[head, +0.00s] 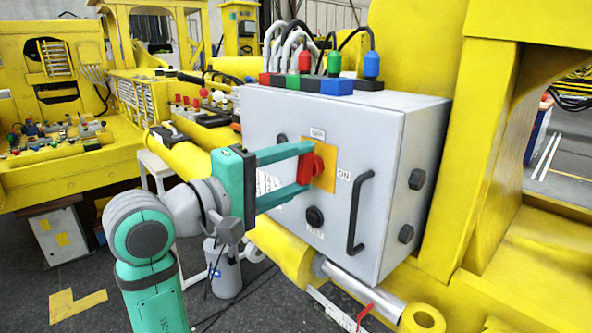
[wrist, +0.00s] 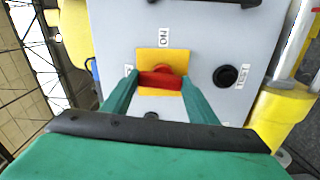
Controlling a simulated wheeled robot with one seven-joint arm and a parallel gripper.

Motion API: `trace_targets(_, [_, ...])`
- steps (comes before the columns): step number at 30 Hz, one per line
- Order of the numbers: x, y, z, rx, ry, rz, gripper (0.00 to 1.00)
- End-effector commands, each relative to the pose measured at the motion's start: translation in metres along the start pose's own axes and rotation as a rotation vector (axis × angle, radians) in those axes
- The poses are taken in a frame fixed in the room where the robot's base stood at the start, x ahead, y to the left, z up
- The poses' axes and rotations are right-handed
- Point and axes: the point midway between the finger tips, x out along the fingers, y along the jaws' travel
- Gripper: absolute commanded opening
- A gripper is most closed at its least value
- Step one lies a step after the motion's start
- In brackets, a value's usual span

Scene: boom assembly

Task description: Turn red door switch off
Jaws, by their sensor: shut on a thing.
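The red door switch (head: 308,168) is a red handle on a yellow plate (head: 326,181), on the front of a grey control box (head: 392,139). Labels "OFF" above and "ON" to the right stand beside the plate. My green gripper (head: 297,171) reaches the switch from the left, with its two fingers around the red handle. In the wrist view, the red handle (wrist: 160,81) lies crosswise between my fingertips, and the gripper is shut on it. The fingertips partly hide the handle's ends.
A black door handle (head: 359,212) is right of the switch, and a black round button (head: 314,217) is below it. Red, green and blue connectors with cables stand on the box top. Yellow machine beams flank the box.

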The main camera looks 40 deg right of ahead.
Motion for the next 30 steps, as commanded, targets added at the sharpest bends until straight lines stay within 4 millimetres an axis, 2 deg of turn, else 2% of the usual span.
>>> trace_targets(9, [0.0002,-0.0006,-0.0004,-0.114,-0.001,-0.001,0.31])
trace_targets(25, [0.0002,-0.0007,-0.0005,-0.136,-0.001,-0.001,0.31])
trace_targets(26, [0.0002,-0.0007,-0.0005,-0.136,-0.001,-0.001,0.58])
trace_targets(27, [0.0002,-0.0007,-0.0005,-0.136,-0.001,-0.001,0.67])
trace_targets(28, [0.0002,-0.0006,-0.0005,-0.136,-0.001,-0.001,0.72])
trace_targets(30, [0.0002,-0.0005,-0.0005,-0.135,-0.001,-0.001,0.72])
